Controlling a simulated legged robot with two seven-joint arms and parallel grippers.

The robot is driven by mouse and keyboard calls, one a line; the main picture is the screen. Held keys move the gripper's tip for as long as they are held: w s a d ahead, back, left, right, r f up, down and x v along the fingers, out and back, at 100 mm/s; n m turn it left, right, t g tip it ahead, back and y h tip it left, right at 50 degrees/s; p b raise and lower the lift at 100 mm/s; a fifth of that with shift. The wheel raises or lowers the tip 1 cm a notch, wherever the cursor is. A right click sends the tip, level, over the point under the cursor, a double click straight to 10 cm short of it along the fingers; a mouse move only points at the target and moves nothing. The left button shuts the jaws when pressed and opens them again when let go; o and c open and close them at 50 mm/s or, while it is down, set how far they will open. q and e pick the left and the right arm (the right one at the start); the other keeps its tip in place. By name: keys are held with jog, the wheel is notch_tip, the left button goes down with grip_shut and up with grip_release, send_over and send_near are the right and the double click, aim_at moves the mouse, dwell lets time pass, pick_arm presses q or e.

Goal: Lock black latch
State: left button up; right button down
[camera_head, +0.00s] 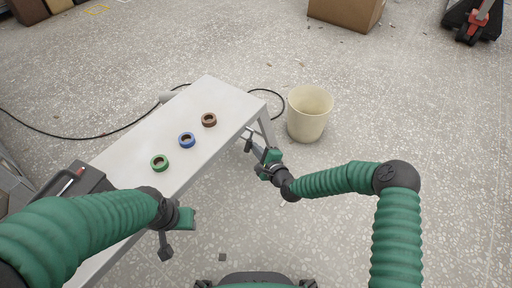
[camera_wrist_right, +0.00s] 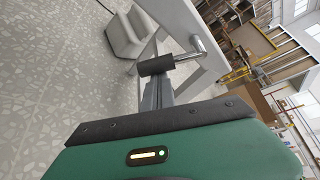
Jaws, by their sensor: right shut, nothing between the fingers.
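A short black cylinder on a bent metal rod (camera_wrist_right: 156,66), which I take as the black latch, sticks out by the white table's edge in the right wrist view. In the head view it is a small dark piece (camera_head: 248,145) under the table's right edge. My right gripper (camera_head: 256,147) is shut and empty. Its grey fingers (camera_wrist_right: 157,92) point at the black cylinder and overlap it in the picture; I cannot tell whether they touch. My left gripper (camera_head: 176,232) hangs beside the table's front edge; its fingers are unclear.
The white table (camera_head: 225,98) carries a green ring (camera_head: 160,169), a blue ring (camera_head: 187,147) and a brown ring (camera_head: 209,126). A dark case (camera_head: 85,181) is at its left end. A cream bin (camera_head: 294,125) stands right of the table.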

jog(key=shift+s+a+r, duration=0.1)
jog(key=r+m+g+p, duration=0.1)
jog(key=p, duration=0.1)
jog(key=s+a+m+g+y+p, duration=0.1)
jog(key=m+g+p, duration=0.1)
jog(key=p, duration=0.1)
jog(key=s+a+r+m+g+p, duration=0.1)
jog(key=p, duration=0.1)
jog(key=shift+s+r+m+y, duration=0.2)
jog(key=shift+r+m+y, duration=0.1)
jog(key=shift+m, duration=0.1)
jog(key=shift+g, duration=0.3)
dwell(0.4)
